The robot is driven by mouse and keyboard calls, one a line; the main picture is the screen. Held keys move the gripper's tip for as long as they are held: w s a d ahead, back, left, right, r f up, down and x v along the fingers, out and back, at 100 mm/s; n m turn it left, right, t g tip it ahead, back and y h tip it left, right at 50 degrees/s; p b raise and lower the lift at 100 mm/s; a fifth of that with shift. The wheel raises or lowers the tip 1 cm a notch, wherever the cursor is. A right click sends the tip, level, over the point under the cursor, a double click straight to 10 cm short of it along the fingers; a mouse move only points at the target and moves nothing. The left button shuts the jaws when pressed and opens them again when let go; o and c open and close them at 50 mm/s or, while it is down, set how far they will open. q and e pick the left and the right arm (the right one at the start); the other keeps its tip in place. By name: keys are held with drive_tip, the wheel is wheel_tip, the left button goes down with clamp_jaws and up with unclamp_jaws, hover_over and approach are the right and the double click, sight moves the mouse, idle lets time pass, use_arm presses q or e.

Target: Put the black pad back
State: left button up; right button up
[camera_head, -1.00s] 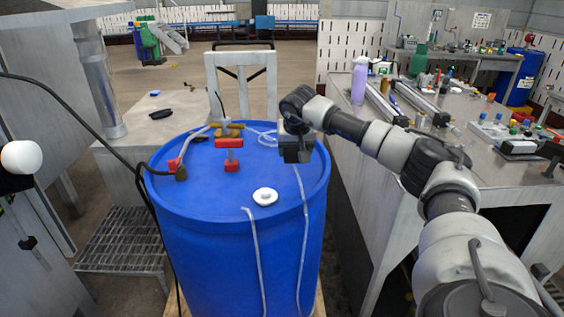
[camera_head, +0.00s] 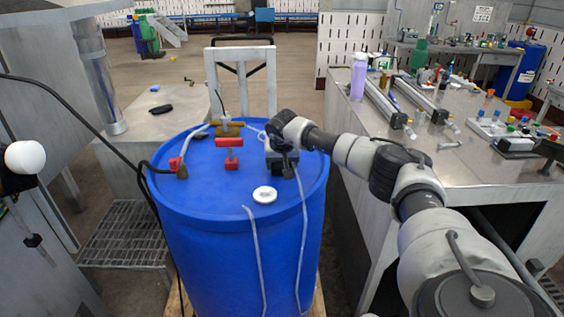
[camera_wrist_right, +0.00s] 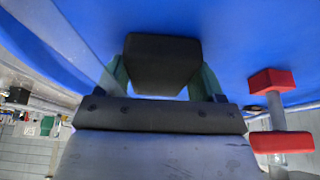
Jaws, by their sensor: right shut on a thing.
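The black pad (camera_wrist_right: 162,62) is a dark block between the green fingers of my right gripper (camera_wrist_right: 162,80) in the right wrist view. The gripper is shut on it. In the head view my right gripper (camera_head: 283,164) is over the right rear part of the blue drum's top, and the pad is mostly lost against the dark wrist. The blue drum lid (camera_head: 225,195) fills the wrist view behind the pad. I cannot tell whether the pad touches the lid. My left gripper is not in view.
A red-handled valve (camera_head: 229,143) stands on the lid left of the gripper. A white cap (camera_head: 264,194) lies in front, and a clear hose (camera_head: 301,205) runs down nearby. The steel workbench (camera_head: 455,165) on the right holds several parts. A black item (camera_head: 161,109) lies on the left grey cabinet.

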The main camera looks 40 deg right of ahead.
drive_tip(key=shift+f, duration=0.2)
drive_tip(key=o, duration=0.9)
drive_tip(key=shift+r, duration=0.1)
drive_tip(key=shift+r, duration=0.2)
drive_tip(key=shift+s+r, duration=0.1)
drive_tip(key=shift+r, duration=0.2)
drive_tip(key=b+v, duration=0.2)
drive_tip(key=v, duration=0.9)
drive_tip(key=shift+r, duration=0.15)
